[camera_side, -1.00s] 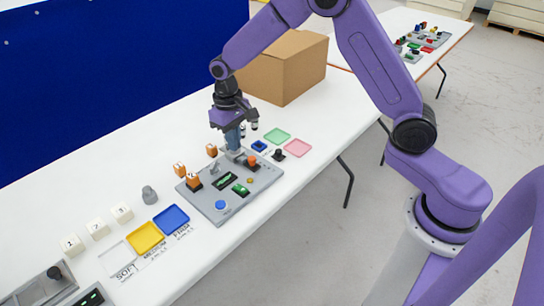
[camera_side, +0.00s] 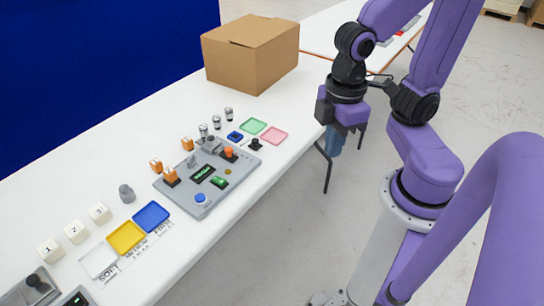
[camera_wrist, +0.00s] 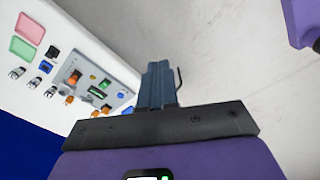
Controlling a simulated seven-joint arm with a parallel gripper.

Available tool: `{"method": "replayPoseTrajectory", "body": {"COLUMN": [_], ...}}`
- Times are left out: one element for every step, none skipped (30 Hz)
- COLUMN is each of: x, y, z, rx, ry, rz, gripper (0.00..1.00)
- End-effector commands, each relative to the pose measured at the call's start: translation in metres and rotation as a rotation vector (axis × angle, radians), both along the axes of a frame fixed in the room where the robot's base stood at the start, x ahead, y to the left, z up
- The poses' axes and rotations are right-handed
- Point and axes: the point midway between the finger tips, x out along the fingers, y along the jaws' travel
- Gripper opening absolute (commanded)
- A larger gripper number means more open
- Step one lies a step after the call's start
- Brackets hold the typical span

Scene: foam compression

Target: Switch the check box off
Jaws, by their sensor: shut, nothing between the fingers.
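The check box is a flat grey panel (camera_side: 184,191) on the white table. It carries a dark display (camera_side: 202,173) with green lit marks, a green switch (camera_side: 220,181), a blue round button (camera_side: 200,198), and orange-topped parts (camera_side: 229,152). My gripper (camera_side: 334,150) hangs fingers-down beyond the table's front edge, over the floor, well right of the panel. Its blue-grey fingers (camera_wrist: 158,68) are shut together and empty. The switch's exact position is too small to tell.
Pink (camera_side: 274,135) and green (camera_side: 253,126) trays lie behind the panel. Yellow (camera_side: 126,237) and blue (camera_side: 151,216) trays and numbered white blocks (camera_side: 75,232) stand at front left. A cardboard box (camera_side: 250,58) stands at the back. Space around my gripper is clear.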

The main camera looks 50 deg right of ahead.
Motion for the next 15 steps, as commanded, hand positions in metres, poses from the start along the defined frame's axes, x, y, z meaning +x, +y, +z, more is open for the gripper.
{"method": "replayPoseTrajectory", "body": {"x": [-0.008, -0.011, -0.015, -0.017, -0.017, -0.017, -0.015, -0.013, -0.007, -0.002, 0.004, 0.014, 0.022, 0.031, 0.043], "y": [-0.005, -0.007, -0.01, -0.011, -0.012, -0.011, -0.01, -0.008, -0.005, -0.002, 0.002, 0.007, 0.012, 0.016, 0.022], "z": [0.0, 0.0, -0.001, -0.001, -0.001, -0.001, -0.001, -0.001, -0.001, -0.001, -0.001, -0.001, -0.001, -0.002, -0.002], "rx": [0.002, 0.004, 0.003, 0.003, 0.003, 0.003, 0.002, 0.001, 0.001, 0.001, 0.0, -0.002, -0.002, -0.005, -0.005], "ry": [-0.002, -0.002, -0.002, -0.002, -0.003, -0.003, -0.002, -0.002, -0.002, -0.001, -0.001, 0.0, 0.001, 0.002, 0.004], "rz": [0.026, 0.037, 0.049, 0.055, 0.059, 0.059, 0.053, 0.044, 0.026, 0.009, -0.012, -0.044, -0.072, -0.1, -0.136], "gripper": [0.0, 0.0, 0.03, 0.13, 0.23, 0.36, 0.46, 0.51, 0.51, 0.51, 0.51, 0.51, 0.51, 0.51, 0.51]}}
